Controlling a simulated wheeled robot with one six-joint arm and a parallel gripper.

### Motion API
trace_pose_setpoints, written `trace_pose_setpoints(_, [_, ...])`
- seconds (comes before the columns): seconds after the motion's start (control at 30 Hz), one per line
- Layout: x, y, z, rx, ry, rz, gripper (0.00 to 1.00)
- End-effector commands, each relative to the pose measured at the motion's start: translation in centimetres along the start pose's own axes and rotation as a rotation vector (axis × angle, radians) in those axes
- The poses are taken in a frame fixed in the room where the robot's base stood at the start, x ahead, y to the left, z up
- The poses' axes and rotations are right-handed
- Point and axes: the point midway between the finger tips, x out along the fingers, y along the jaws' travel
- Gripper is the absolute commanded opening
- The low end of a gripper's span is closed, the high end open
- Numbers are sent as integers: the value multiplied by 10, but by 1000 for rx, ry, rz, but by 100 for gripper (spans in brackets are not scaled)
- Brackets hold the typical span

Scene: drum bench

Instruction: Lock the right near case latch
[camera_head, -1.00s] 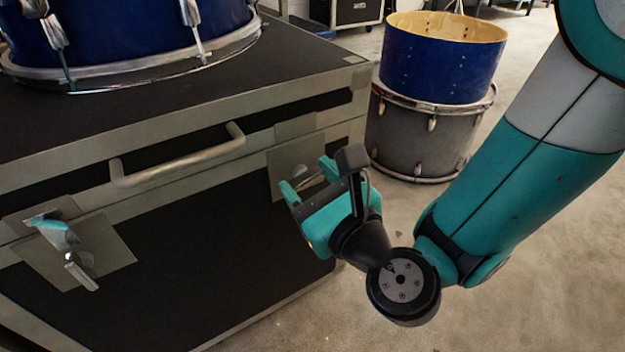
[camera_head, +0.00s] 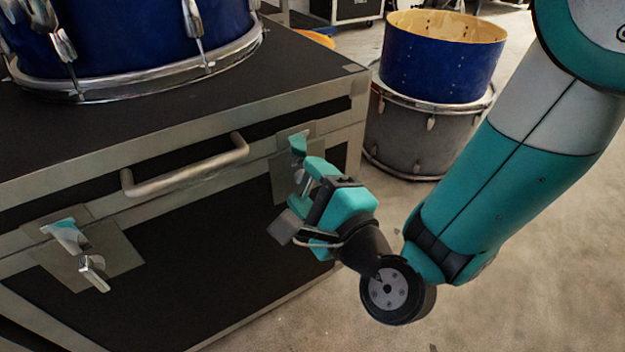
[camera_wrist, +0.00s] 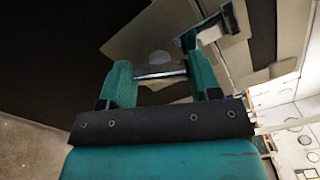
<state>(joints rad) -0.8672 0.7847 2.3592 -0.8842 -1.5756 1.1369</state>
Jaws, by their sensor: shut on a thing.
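The right near case latch (camera_head: 298,145) is on the front of the black case, on a metal plate near its right corner. My gripper (camera_head: 303,186) is at this latch, turned on its side, and hides its lower part. In the wrist view, the two teal fingers of my gripper (camera_wrist: 161,75) stand on either side of the latch's metal turn piece (camera_wrist: 160,73) and are shut on it. The latch's angled hook part (camera_wrist: 212,30) shows just beyond the right finger, by the plate (camera_wrist: 150,45).
The black case (camera_head: 190,260) has a metal handle (camera_head: 185,172) and a left latch (camera_head: 80,250) on its front. A blue drum (camera_head: 130,45) stands on top. A blue drum shell (camera_head: 440,60) on a grey drum (camera_head: 415,130) stands behind my arm. Floor is open at right.

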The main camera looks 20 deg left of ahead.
Motion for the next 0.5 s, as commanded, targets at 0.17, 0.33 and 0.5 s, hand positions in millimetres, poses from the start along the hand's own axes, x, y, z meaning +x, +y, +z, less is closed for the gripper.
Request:
trace_pose_setpoints(0.17, [1,-2,4,-155,-7,2,34])
trace_pose_setpoints(0.33, [0,-1,3,-285,-7,2,34])
trace_pose_setpoints(0.5, [0,0,3,-382,-6,2,34])
